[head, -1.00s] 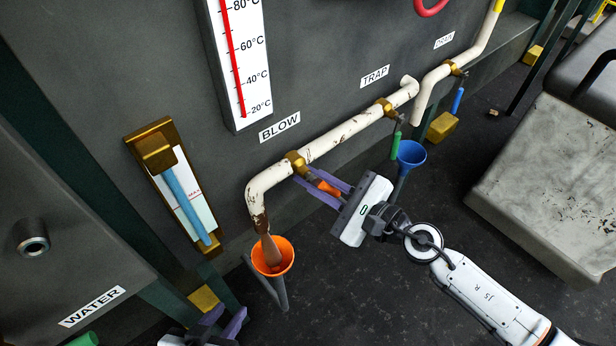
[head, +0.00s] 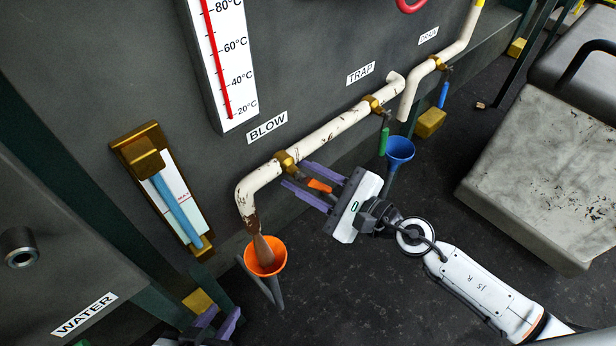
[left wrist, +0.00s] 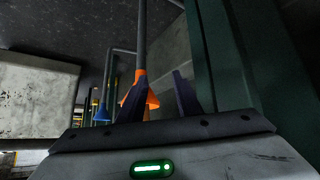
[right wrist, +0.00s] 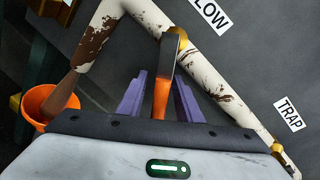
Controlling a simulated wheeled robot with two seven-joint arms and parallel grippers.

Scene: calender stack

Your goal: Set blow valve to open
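The blow valve is a brass fitting (head: 285,161) on the white pipe, below the BLOW label (head: 267,127). Its lever has an orange grip (head: 319,185) that points down and right from the pipe in the head view. My right gripper (head: 300,176) is open around the lever, one purple finger on each side. In the right wrist view the orange grip (right wrist: 161,98) lies between the spread fingers, with visible gaps beside it. My left gripper (head: 218,325) is partly cut off at the bottom edge of the head view. The left wrist view shows its fingers (left wrist: 160,95) apart and empty.
An orange funnel (head: 265,256) stands under the rusty pipe end. A green trap lever (head: 383,141), blue funnel (head: 399,149) and blue drain lever (head: 443,95) are to the right. A grey block (head: 545,180) stands far right.

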